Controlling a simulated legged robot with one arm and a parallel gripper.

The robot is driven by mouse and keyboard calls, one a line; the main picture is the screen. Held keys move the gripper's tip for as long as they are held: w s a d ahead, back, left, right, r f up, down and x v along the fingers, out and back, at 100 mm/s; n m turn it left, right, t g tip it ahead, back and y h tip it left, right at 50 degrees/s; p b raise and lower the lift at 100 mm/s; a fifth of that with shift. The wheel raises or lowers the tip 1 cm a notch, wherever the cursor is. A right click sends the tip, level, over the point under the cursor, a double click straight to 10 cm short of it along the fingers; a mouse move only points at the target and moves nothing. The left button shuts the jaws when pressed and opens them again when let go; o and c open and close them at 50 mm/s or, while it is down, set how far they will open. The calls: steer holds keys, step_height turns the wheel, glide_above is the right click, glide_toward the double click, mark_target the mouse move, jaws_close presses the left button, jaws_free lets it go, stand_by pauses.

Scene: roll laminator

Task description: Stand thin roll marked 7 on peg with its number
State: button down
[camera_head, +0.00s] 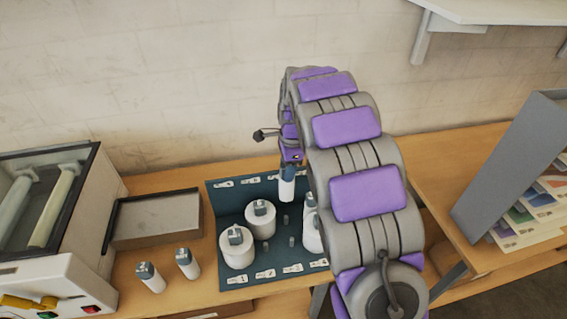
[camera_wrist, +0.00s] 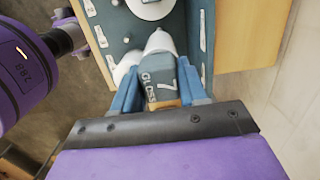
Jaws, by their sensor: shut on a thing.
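My gripper (camera_head: 289,173) is shut on a thin white roll (camera_head: 287,191) with a blue-grey top and holds it upright over the back right part of the blue peg board (camera_head: 228,203). In the wrist view the blue jaws (camera_wrist: 160,95) sit on either side of the roll's top, which reads 7 and GLOSS (camera_wrist: 160,80). Its white body (camera_wrist: 159,42) points away toward the board. Small bare pegs (camera_head: 291,241) stand on the board near its middle. Number labels (camera_head: 241,279) line its front and back edges. I cannot tell whether the roll's lower end touches a peg.
Thick white rolls stand on the board at front left (camera_head: 237,250), centre left (camera_head: 260,221) and right (camera_head: 311,232), the last partly hidden by my arm. Two thin rolls (camera_head: 151,278) (camera_head: 188,264) stand on the table beside a grey tray (camera_head: 157,220). A laminator (camera_head: 50,270) is at left.

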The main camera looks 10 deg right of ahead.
mark_target(287, 191)
steer(key=shift+s+d+f, duration=0.15)
steer(key=shift+f, duration=0.1)
steer(key=shift+d+f+b, duration=0.1)
steer(key=shift+f+b, duration=0.35)
steer(key=shift+f, duration=0.3)
steer(key=shift+a+f+b, duration=0.25)
steer(key=shift+f+b, duration=0.25)
steer(key=shift+f, duration=0.45)
steer(key=shift+a+f+b, duration=0.25)
steer(key=shift+f+b, duration=0.2)
steer(key=shift+f, duration=0.45)
steer(key=shift+d+f+b, duration=0.15)
steer(key=shift+f+b, duration=0.45)
steer(key=shift+f, duration=0.55)
steer(key=shift+d+f+b, duration=0.15)
steer(key=shift+f+b, duration=0.4)
steer(key=shift+f, duration=0.55)
step_height(287, 191, down, 2)
steer(key=shift+a+f, duration=0.1)
steer(key=shift+p, duration=0.4)
steer(key=shift+f, duration=1.55)
